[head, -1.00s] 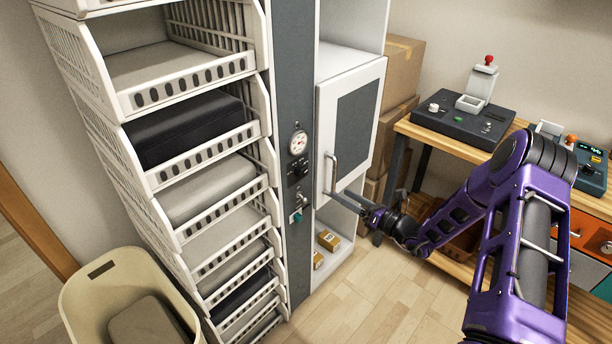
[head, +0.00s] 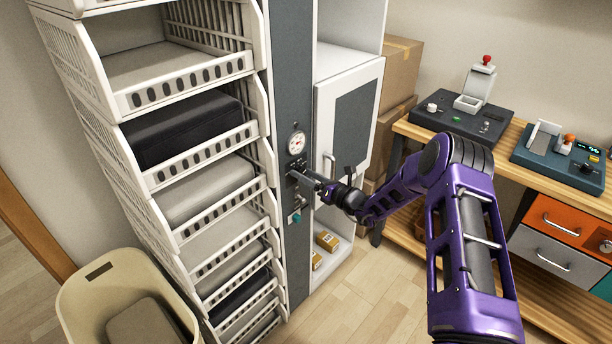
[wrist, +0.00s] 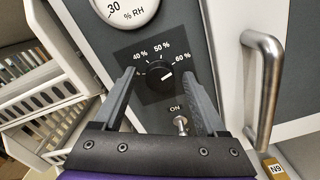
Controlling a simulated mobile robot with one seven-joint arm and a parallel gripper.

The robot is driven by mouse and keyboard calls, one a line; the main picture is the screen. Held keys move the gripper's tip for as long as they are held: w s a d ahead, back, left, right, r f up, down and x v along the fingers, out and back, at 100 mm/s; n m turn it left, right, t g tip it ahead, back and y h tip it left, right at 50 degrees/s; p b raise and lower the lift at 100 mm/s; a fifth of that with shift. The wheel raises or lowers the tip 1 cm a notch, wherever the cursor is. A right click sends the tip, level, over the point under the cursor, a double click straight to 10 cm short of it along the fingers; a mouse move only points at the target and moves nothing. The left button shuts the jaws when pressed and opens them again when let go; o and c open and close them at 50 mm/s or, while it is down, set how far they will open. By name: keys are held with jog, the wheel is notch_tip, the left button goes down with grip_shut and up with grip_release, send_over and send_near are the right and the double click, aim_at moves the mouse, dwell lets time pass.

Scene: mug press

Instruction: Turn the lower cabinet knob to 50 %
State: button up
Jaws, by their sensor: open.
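The dark round knob (wrist: 160,77) sits on a black dial plate marked 40 %, 50 % and 60 % in the wrist view. Its pale mark appears to point right and slightly up, on the 60 % side of the 50 % label. My gripper (wrist: 159,76) is open, with one finger on each side of the knob in the picture. I cannot tell whether either finger touches it. In the head view my gripper (head: 294,175) is at the grey cabinet strip, below the round gauge (head: 297,143), and largely hides the knob.
A metal toggle switch (wrist: 180,124) labelled ON is just below the knob, close to the right finger. A vertical door handle (wrist: 262,85) stands out to the right. A wooden workbench (head: 400,228) is at the right.

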grip_shut()
jog(key=shift+b, duration=0.35)
jog(key=n+b, duration=0.3)
jog(key=n, duration=0.1)
jog(key=shift+f, duration=0.2)
jog(key=n+b, duration=0.3)
jog(key=n, duration=0.2)
jog(key=shift+s+r+n, duration=0.1)
jog(key=shift+r+n, duration=0.05)
jog(key=shift+n, duration=0.15)
jog(key=shift+b, duration=0.3)
grip_release()
